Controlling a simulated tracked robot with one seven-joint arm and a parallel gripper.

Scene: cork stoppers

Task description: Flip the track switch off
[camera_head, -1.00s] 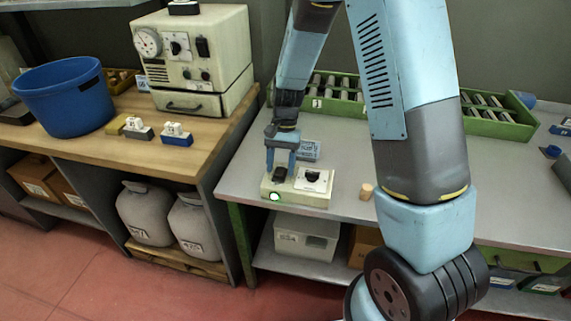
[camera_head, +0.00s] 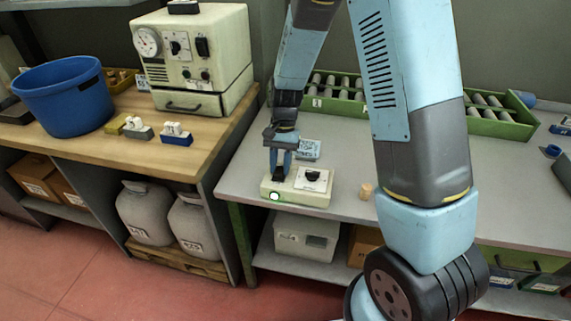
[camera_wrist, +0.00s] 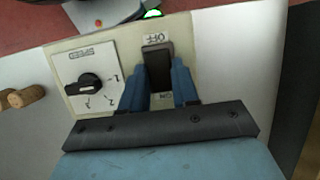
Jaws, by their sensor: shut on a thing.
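The track switch is a black rocker (camera_wrist: 158,68) on a cream control box (camera_head: 312,197), with an OFF label at its top end in the wrist view and an ON label at its bottom end. My gripper (camera_head: 280,168) is over the box's left part; in the wrist view my gripper (camera_wrist: 158,86) has its blue fingers shut on the rocker's two sides. Which way the rocker is tilted I cannot tell. A round lamp (camera_head: 274,196) sits on the box front; it looks white in the head view and green at its edge in the wrist view (camera_wrist: 152,13).
A black speed knob (camera_wrist: 83,85) sits beside the rocker on the same box. A green tray (camera_head: 345,107) runs along the back.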

